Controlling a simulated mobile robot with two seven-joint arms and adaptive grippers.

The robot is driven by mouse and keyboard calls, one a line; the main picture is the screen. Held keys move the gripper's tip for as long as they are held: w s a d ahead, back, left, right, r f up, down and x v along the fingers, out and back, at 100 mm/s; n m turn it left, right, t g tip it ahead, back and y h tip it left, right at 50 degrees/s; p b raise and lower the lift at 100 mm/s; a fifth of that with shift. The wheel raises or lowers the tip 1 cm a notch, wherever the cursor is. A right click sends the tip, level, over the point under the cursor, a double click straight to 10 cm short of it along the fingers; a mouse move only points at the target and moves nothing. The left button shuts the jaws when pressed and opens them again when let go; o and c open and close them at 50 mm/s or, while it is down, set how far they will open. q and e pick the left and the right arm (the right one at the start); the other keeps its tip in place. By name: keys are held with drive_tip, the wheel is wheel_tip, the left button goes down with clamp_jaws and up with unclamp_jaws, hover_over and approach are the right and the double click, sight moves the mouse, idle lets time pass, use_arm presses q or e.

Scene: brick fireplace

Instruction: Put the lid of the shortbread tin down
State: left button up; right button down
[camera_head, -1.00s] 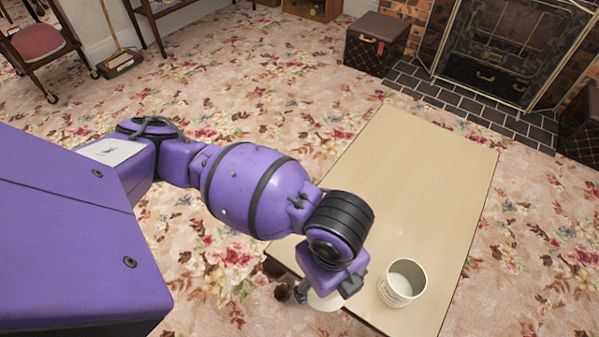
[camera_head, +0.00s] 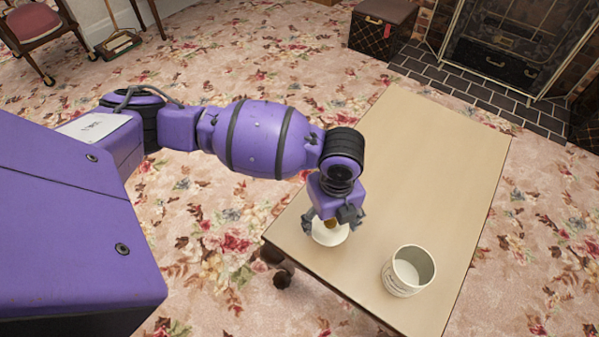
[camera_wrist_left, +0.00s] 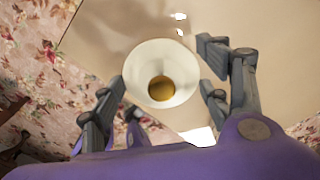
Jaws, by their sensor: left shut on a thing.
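The shortbread tin (camera_head: 399,281) is an open, pale round tin with faint print. It stands upright on the light wooden table (camera_head: 420,165), toward its near right end. The lid (camera_head: 341,238) is a white disc with a golden-brown knob. It is under my left gripper (camera_head: 334,222), over the left part of the tabletop, apart from the tin. My left gripper is shut on the lid. In the left wrist view the lid (camera_wrist_left: 140,65) shows with its knob between the fingers. I cannot tell whether the lid touches the table. My right gripper is not in view.
The far half of the table is bare. A red-seated chair (camera_head: 35,22) is far left. Floral carpet surrounds the table.

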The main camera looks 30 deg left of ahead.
sight(329, 223)
use_arm(q)
drive_tip(key=shift+w+f, duration=0.35)
drive_tip(key=shift+w, duration=0.15)
wheel_tip(329, 223, down, 4)
drive_tip(key=shift+w+a+r+b, duration=0.1)
drive_tip(key=shift+r+b, duration=0.15)
drive_tip(key=shift+b, duration=0.8)
drive_tip(key=shift+r, duration=0.1)
drive_tip(key=o, duration=1)
